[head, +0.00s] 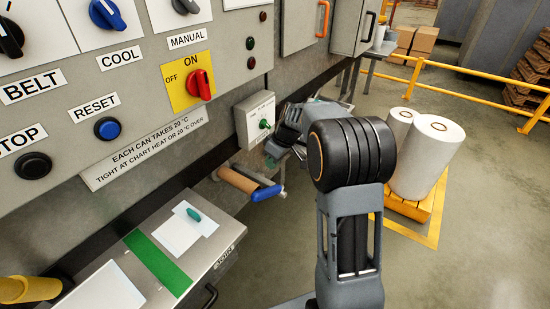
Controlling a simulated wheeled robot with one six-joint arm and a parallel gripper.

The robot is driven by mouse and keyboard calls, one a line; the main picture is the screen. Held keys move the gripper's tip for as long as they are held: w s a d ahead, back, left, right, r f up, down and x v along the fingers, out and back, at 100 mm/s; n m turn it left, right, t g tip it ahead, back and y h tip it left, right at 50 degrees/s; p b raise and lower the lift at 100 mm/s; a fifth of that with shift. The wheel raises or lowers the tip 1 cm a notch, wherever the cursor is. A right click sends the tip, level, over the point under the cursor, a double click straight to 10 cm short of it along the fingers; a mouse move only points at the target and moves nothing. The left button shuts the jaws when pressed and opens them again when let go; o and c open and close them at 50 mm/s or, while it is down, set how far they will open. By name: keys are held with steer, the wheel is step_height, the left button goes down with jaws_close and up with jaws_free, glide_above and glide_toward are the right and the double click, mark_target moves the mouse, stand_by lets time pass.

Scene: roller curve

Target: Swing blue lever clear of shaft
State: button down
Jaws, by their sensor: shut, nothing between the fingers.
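The blue lever (268,192) sticks out at the near end of a short shaft below the grey panel. A brown tube (238,180) lies along the shaft, and the lever sits at its right end. From this view I cannot tell how far the lever crosses the shaft's end. My gripper (272,157) is small and partly hidden behind my own arm. It appears shut and empty, above the lever and apart from it, close to the small box on the wall.
A small grey box with a green switch (264,124) is mounted just above the lever. The control panel (150,130) fills the left. A metal bench (215,262) with a green strip stands lower left. White rolls (427,158) stand on a yellow pallet at right.

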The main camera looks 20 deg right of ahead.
mark_target(260, 190)
steer(key=x, duration=0.2)
steer(key=s+x, duration=0.1)
steer(key=x, duration=0.4)
steer(key=shift+s+a+f, duration=0.1)
steer(key=shift+a+f, duration=0.2)
steer(key=shift+f, duration=0.05)
steer(key=shift+s+a+f, duration=0.15)
steer(key=shift+a+f, duration=0.1)
steer(key=shift+f, duration=0.25)
